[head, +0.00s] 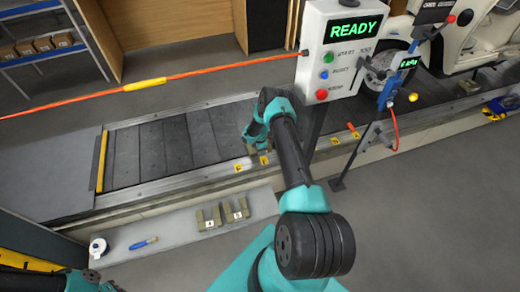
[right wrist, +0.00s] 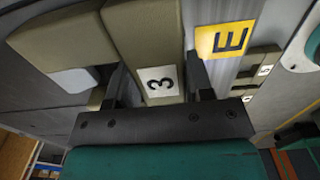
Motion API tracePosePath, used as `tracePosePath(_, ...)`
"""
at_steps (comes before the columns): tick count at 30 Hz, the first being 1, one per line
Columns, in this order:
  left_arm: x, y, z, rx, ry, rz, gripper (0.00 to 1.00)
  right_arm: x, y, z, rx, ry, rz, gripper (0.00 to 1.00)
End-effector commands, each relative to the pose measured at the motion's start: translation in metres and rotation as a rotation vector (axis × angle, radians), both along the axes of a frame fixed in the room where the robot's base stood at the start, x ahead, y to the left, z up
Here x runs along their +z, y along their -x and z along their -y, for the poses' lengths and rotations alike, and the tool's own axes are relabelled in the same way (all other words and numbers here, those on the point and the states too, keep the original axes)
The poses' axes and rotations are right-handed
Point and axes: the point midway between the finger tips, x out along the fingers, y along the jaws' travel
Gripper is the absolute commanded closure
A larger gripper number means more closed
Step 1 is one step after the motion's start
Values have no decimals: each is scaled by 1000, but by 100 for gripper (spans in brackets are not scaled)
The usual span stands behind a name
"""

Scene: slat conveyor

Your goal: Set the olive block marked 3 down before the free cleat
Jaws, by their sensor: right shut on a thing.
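The olive block marked 3 (right wrist: 145,45) is between the fingers of my right gripper (right wrist: 160,85), which is shut on it; its white label faces the wrist camera. In the head view my right gripper (head: 256,142) is low over the near side of the slat conveyor (head: 150,150), by the yellow tags on the rail. The block is mostly hidden there. Whether it touches the slats cannot be told. Another olive piece (right wrist: 60,45) shows left of it in the wrist view. I cannot pick out the free cleat. My left arm shows only at the lower left edge.
A yellow tag marked E (right wrist: 228,40) is on the rail beside the held block. More olive blocks (head: 208,217) stand on the near ledge, with a tape roll (head: 98,247) and blue brush (head: 143,243). The control box (head: 337,55) reads READY. An orange cord (head: 200,75) crosses behind.

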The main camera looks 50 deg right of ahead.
Motion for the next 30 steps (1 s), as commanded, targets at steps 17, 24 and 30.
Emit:
tracePosePath(17, 0, 0, 0, 0, 0, 0, 100, -2, 0, 0, 0, 0, 0, 23)
tracePosePath(24, 0, 0, 0, 0, 0, 0, 100, -2, 0, 0, 0, 0, -1, 23)
tracePosePath(30, 0, 0, 0, 0, 0, 0, 100, 11, 0, 0, -1, 0, 0, 23)
